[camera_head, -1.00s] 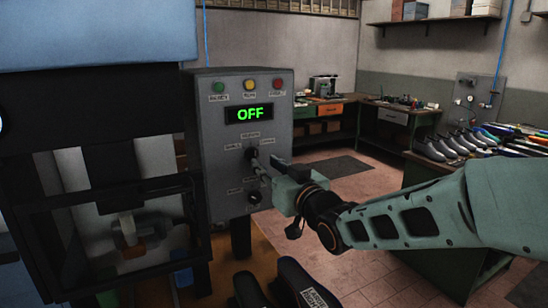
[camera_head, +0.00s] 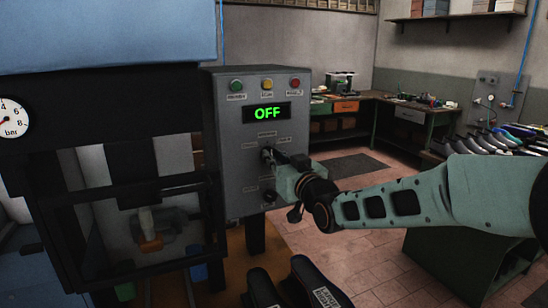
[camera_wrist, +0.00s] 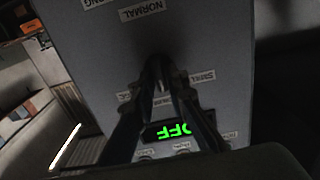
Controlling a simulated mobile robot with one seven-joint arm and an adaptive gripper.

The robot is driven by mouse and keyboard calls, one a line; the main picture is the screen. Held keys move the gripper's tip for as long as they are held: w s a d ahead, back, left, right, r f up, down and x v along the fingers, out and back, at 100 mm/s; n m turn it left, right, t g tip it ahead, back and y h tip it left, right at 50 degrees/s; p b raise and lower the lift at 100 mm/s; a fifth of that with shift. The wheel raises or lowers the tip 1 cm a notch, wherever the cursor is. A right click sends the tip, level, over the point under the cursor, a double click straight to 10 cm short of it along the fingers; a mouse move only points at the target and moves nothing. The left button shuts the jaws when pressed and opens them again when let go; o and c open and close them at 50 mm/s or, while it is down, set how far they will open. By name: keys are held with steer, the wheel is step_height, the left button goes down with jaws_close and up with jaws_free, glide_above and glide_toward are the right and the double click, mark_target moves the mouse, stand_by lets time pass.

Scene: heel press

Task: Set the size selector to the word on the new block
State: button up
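The size selector (camera_head: 266,152) is a dark knob on the front of a grey control box, below a green "OFF" display. Small word labels sit around it; the wrist view, turned over, shows one reading SMALL (camera_wrist: 203,77). My gripper (camera_head: 270,155) is at this knob from the right. In the wrist view my gripper (camera_wrist: 164,78) has its fingertips close around the knob; whether they touch it is unclear. The knob's pointing direction is hidden. A black block (camera_head: 312,282) at the bottom carries a white label, seemingly LARGE, partly cut off.
A second knob (camera_head: 268,195) sits below on the control box (camera_head: 235,170). The press frame (camera_head: 140,280) stands to the left. Another black block (camera_head: 262,288) lies beside the labelled one. A shoe-laden bench (camera_head: 450,240) stands at right.

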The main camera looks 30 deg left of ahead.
jaws_close()
steer(key=shift+m, duration=0.3)
steer(key=m+b, duration=0.2)
steer(key=m, duration=0.6)
steer(key=shift+w+d, duration=0.1)
steer(key=shift+w, duration=0.05)
steer(key=shift+m, duration=0.3)
steer(key=o, duration=0.5)
jaws_free()
